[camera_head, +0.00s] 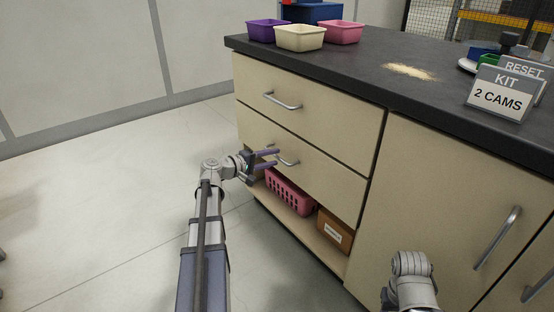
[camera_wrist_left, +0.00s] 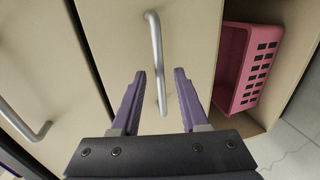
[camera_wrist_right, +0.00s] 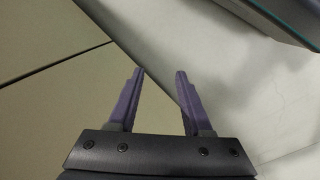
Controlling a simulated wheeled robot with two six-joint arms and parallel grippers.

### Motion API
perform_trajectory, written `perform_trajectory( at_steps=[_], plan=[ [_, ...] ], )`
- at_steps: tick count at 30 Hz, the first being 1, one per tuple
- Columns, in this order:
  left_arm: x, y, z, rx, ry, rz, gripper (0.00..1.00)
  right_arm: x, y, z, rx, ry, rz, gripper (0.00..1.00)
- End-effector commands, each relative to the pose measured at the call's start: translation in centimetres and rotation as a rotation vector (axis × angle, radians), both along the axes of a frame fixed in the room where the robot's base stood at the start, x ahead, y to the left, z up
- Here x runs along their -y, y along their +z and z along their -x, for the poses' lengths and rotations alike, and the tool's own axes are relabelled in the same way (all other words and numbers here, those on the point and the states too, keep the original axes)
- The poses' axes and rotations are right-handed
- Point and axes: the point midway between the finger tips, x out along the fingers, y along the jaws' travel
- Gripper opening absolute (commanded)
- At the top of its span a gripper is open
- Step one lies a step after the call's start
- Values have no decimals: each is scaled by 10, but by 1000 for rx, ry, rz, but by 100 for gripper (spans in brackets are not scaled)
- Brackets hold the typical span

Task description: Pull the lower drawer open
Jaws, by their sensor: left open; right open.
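The lower drawer (camera_head: 330,172) has a cream front and looks flush with the upper drawer (camera_head: 325,120). Its curved metal handle (camera_head: 288,161) is partly hidden by my left gripper (camera_head: 278,157). In the left wrist view, the handle (camera_wrist_left: 155,45) runs lengthwise, its lower end between the purple fingers of my open left gripper (camera_wrist_left: 160,73). I cannot tell whether a finger touches it. My right gripper (camera_wrist_right: 160,73) is open and empty in the right wrist view, beside a cream panel. In the head view only part of the right arm shows.
Below the lower drawer is an open shelf with a pink basket (camera_head: 287,193) and a brown box (camera_head: 335,229). The dark countertop (camera_head: 360,62) carries bins and a sign (camera_head: 503,94). A cabinet door (camera_head: 440,200) is at right. The floor at left is clear.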

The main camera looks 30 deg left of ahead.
Motion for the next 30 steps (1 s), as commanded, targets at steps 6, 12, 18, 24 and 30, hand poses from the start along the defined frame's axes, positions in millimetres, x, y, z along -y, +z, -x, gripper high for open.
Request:
perform_trajectory(
  at_steps=[6, 12, 18, 24, 30],
  plan=[
    [8, -5, -20, -1, -1, -1, 44, 0, -5, 0, 0, 0, 0, 50],
    [10, -5, -23, -1, 0, 0, 44, 0, -5, 0, 0, 0, 0, 50],
    [10, -5, -23, -1, 0, 0, 40, 0, -5, 0, 0, 0, 0, 50],
    [10, -5, -23, -1, 0, -1, 17, 0, -5, 0, 0, 0, 0, 50],
    [10, -5, -23, -1, 0, -1, 0, 0, -5, 0, 0, 0, 0, 50]
  ],
)
